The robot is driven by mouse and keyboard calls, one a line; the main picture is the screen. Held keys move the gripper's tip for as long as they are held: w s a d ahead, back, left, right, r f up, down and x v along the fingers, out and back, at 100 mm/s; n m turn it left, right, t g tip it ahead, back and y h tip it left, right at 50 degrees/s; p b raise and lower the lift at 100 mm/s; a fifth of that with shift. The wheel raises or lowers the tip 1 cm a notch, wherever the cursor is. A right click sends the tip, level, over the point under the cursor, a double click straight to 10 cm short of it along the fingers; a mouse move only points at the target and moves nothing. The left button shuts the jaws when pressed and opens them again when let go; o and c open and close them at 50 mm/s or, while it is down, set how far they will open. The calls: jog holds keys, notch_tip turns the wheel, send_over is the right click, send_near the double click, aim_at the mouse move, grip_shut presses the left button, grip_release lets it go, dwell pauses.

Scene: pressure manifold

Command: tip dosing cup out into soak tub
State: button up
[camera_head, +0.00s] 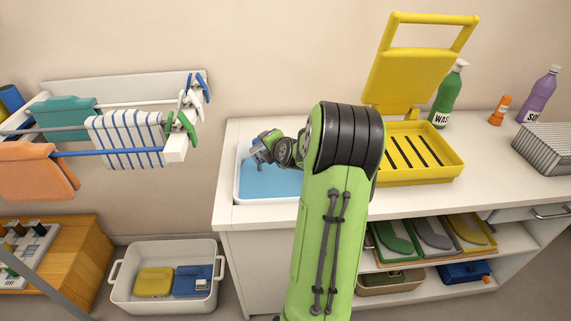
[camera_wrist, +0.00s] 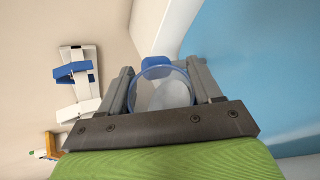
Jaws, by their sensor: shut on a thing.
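My gripper (camera_head: 259,151) is over the soak tub, mostly side-on in the head view. In the wrist view my gripper (camera_wrist: 161,75) is shut on the dosing cup (camera_wrist: 162,94), a clear round cup with a blue rim and a blue tab. The wrist picture is rolled over, with the tub to the right, so the cup appears tilted on its side. I cannot tell what is inside it. The soak tub (camera_head: 237,186) is white with blue liquid, set in the counter; my arm hides its right part. Its blue liquid (camera_wrist: 250,60) fills the right of the wrist view.
A drying rack (camera_head: 175,150) with cloths and clips stands left of the tub. A yellow slotted tray (camera_head: 420,165) with a raised lid is to the right. Bottles (camera_head: 447,98) stand behind it. A white bin (camera_head: 160,255) is on the floor.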

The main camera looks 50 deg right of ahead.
jog(key=shift+s+d+r+m+t+y+p, duration=0.15)
jog(key=shift+m+t+y+p, duration=0.3)
jog(key=shift+p, duration=1.05)
jog(key=shift+s+d+f+m+t+p, duration=0.45)
jog(key=shift+d+f+m+t+p, duration=0.1)
jog(key=shift+f+m+p, duration=0.15)
dwell(0.4)
jog(key=shift+s+d+m+t+y+b, duration=0.2)
jog(key=shift+m+t+y+b, duration=0.35)
jog(key=shift+b, duration=1.2)
jog(key=shift+s+d+m+t+y+b, duration=0.15)
jog(key=shift+m+t+b, duration=0.45)
jog(key=shift+b, duration=1.15)
jog(key=shift+r+m, duration=0.1)
jog(key=shift+m, duration=0.4)
jog(key=shift+d+r+y, duration=0.1)
jog(key=shift+r+y, duration=0.05)
jog(key=shift+y, duration=0.1)
